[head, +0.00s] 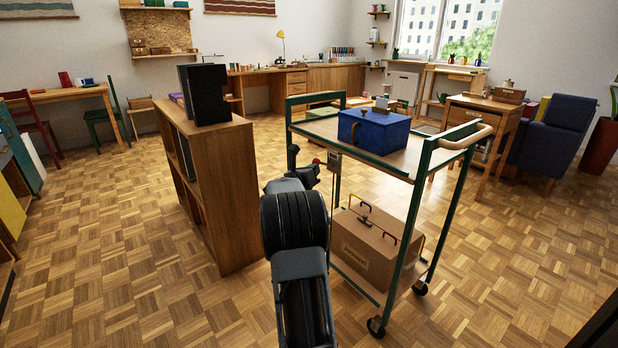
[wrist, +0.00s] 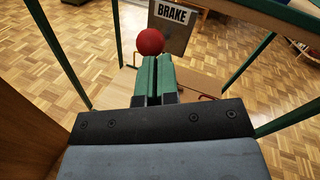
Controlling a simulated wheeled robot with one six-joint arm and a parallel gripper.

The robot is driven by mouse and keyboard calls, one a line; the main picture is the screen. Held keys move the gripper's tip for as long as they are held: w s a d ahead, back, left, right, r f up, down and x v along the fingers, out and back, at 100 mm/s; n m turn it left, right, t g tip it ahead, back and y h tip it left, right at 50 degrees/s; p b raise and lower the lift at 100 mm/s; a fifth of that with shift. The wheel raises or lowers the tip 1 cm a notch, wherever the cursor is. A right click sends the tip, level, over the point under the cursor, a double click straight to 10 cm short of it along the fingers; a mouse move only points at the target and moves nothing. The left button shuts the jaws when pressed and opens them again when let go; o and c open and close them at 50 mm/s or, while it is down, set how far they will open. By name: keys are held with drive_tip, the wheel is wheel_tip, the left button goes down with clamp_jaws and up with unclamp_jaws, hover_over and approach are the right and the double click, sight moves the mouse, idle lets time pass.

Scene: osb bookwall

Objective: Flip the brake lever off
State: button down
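The brake box is a small grey plate (wrist: 174,25) marked BRAKE on the green-framed cart (head: 415,172). It also shows in the head view (head: 334,161). The lever's round red knob (wrist: 150,41) is in front of the box's left part; it is a small red spot in the head view (head: 316,161). My gripper (wrist: 156,58) has its two green fingers together, with only a thin dark line between them. Its tips are just below the knob in the wrist view. I cannot tell whether they touch it. The lever's stem is hidden.
A blue box (head: 372,131) sits on the cart's top, and a cardboard-brown case (head: 365,250) on its lower shelf. A wooden bookcase (head: 232,190) stands close at the left of my arm. The parquet floor in front is clear.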

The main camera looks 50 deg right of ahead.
drive_tip(key=shift+s+d+r, duration=0.1)
drive_tip(key=shift+d+r, duration=0.05)
drive_tip(key=shift+r, duration=0.1)
idle(0.5)
drive_tip(key=s+a+f+b, duration=0.2)
drive_tip(key=a+f, duration=0.1)
drive_tip(key=a, duration=0.9)
drive_tip(key=shift+a, duration=0.4)
